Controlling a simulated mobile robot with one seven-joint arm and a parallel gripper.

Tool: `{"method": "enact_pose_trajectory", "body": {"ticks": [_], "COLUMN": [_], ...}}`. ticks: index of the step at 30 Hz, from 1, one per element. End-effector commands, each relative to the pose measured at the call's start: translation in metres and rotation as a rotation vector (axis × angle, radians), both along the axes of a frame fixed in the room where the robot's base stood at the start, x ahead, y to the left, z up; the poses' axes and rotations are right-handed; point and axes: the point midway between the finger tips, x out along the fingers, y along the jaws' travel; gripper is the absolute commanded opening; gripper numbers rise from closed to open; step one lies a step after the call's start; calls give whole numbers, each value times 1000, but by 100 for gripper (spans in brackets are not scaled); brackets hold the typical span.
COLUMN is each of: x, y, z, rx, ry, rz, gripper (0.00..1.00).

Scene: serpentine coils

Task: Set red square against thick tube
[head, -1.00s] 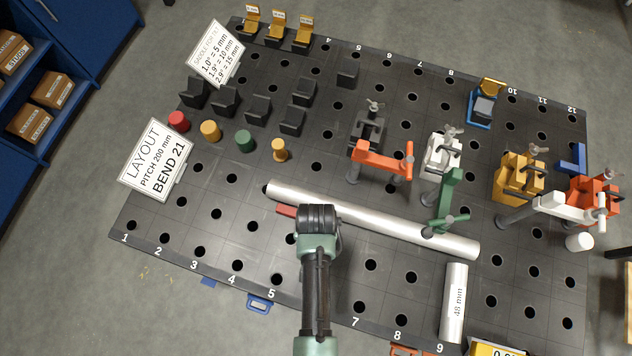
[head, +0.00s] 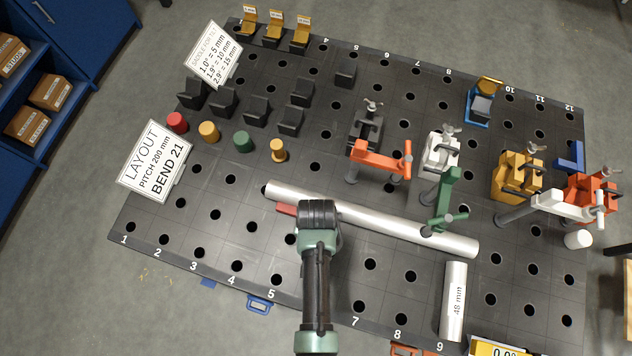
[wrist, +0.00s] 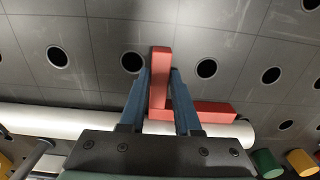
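The red square (wrist: 160,62) is an L-shaped piece; in the wrist view one leg stands between my fingers and the other (wrist: 208,110) runs right along the tube. In the head view only a red end (head: 286,209) shows, left of my gripper (head: 317,208). My gripper also shows in the wrist view (wrist: 160,80), its fingers closed on the upright leg. The thick silver tube (head: 385,224) lies across the board just beyond my gripper. The red leg lies close alongside the tube; I cannot tell whether they touch.
A shorter tube marked 48 mm (head: 454,300) lies at the front right. Coloured pegs (head: 243,141) and black blocks (head: 257,110) stand at the back left. The front left board is clear.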

Motion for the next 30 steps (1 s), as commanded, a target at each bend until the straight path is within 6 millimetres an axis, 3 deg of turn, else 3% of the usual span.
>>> {"method": "enact_pose_trajectory", "body": {"ticks": [1, 5, 17, 23, 30], "x": [1, 0, -1, 0, -1], "y": [0, 0, 0, 0, 0], "z": [1, 0, 5, 33, 82], "rx": [-1, 0, 0, 0, -1], "ry": [-3, 0, 4, 0, -2], "rz": [0, 0, 0, 0, 0], "gripper": [42, 62, 62, 62, 62]}}
